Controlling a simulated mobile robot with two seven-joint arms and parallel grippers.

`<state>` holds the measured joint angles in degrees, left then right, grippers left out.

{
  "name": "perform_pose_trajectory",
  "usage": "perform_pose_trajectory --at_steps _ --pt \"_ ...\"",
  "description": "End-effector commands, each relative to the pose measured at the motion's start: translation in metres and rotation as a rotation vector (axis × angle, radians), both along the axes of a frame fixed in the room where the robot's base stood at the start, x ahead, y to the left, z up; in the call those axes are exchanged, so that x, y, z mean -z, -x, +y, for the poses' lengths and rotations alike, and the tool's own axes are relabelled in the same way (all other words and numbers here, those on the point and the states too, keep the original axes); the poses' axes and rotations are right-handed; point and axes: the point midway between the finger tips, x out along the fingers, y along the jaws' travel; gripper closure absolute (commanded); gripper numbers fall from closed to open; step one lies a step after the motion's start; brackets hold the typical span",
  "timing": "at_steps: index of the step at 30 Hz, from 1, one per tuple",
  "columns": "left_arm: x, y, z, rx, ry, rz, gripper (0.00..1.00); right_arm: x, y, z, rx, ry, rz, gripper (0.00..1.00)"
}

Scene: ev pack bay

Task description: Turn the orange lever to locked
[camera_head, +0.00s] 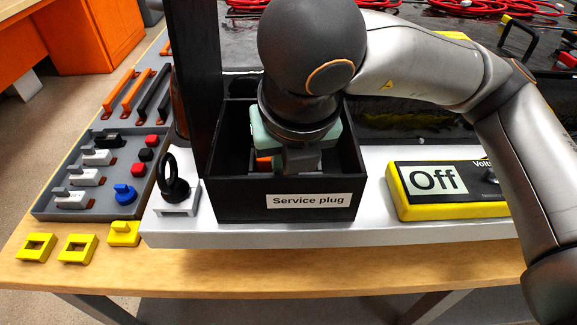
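The orange lever (264,161) shows only as a small piece inside the black box labelled "Service plug" (285,212). A pale green block (262,133) is behind and around my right gripper in the same box. My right gripper (301,160) reaches down into the box from above, its fingertips just to the right of the visible orange piece. The gripper body hides much of the lever and block, so I cannot tell whether it touches the lever or how far the fingers are apart. My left gripper is not in view.
A tall dark upright (196,70) stands at the box's left side. A black ring on a white base (175,187) is left of the box. A yellow meter reading "Off" (438,187) is to the right. A grey tray (100,170) with switches lies at left, near yellow blocks (77,248).

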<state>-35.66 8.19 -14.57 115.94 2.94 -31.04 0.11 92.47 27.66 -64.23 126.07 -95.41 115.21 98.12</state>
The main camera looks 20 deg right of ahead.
Motion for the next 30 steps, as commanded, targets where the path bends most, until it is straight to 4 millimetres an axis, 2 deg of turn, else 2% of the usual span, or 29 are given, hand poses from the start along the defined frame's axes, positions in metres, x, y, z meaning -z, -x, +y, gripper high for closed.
perform_pose_trajectory --at_steps 12,28,29,30 --pt "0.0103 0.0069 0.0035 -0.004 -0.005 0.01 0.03 -0.0003 -0.0006 0.002 0.178 -0.002 0.0 1.0" --pt "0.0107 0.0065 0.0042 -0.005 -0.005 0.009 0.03 -0.0005 -0.0004 0.0019 0.199 -0.003 0.002 1.0" --pt "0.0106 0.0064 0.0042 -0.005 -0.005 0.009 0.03 -0.0005 -0.0004 0.0019 0.199 -0.003 0.002 0.85" --pt "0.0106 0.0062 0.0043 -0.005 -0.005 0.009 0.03 -0.0005 -0.0004 0.0019 0.199 -0.003 0.002 0.81"
